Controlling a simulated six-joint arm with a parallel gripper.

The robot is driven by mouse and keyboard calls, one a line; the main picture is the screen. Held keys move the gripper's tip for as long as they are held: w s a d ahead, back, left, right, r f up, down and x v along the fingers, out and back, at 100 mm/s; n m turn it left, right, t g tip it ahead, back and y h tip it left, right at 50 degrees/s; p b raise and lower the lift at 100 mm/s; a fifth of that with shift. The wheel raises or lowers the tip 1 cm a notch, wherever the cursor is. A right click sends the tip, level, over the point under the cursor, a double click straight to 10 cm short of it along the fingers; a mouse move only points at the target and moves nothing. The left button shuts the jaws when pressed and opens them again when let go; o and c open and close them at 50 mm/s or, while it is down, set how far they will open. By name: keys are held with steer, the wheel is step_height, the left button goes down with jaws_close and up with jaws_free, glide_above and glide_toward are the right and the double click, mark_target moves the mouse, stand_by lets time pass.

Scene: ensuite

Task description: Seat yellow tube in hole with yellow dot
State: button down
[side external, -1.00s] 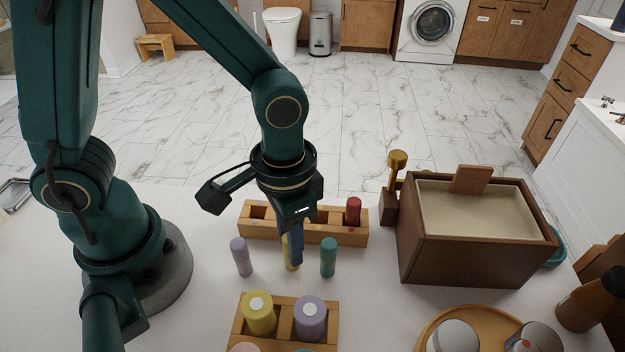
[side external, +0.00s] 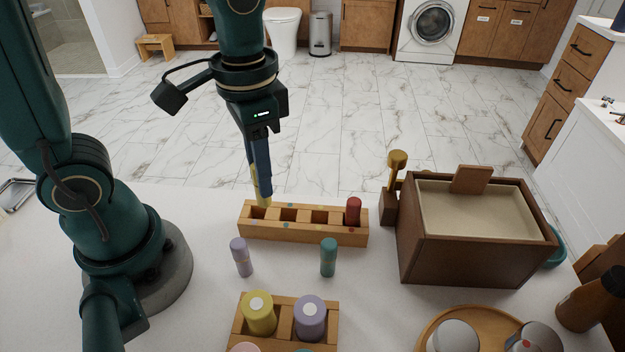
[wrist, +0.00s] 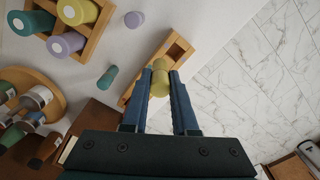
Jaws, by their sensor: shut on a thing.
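My gripper (side external: 262,190) is shut on the yellow tube (wrist: 160,80), which shows between the two fingers in the wrist view. In the side view the yellow tube (side external: 254,187) is mostly hidden behind a finger. Its lower end is at the leftmost hole of the long wooden rack (side external: 275,230); I cannot tell whether it is above the hole or inside its mouth. A red tube (side external: 353,210) stands in the rightmost hole. The two middle holes look empty. Small coloured dots mark the rack, but I cannot make out a yellow one.
A lilac tube (side external: 241,257) and a teal tube (side external: 328,257) stand on the table in front of the rack. Nearer is a wooden holder (side external: 285,330) with wider cylinders. A brown box (side external: 455,245) and a brass-topped tool (side external: 396,175) stand right of the rack.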

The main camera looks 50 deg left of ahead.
steer(key=w+a+r, duration=0.4)
steer(key=w+a, duration=0.1)
steer(key=a, duration=0.2)
steer(key=shift+n, duration=0.3)
steer(key=shift+w+d+f, duration=0.3)
steer(key=shift+d+f, duration=1.55)
steer(key=shift+d, duration=0.05)
steer(key=shift+w+d+f, duration=0.35)
steer(key=shift+d+f, duration=1.5)
steer(key=shift+f, duration=0.05)
steer(key=shift+w+d+f, duration=0.3)
steer(key=shift+d+f, duration=1.55)
steer(key=shift+d, duration=0.05)
steer(key=shift+f, duration=0.15)
steer(key=c, duration=0.7)
jaws_free()
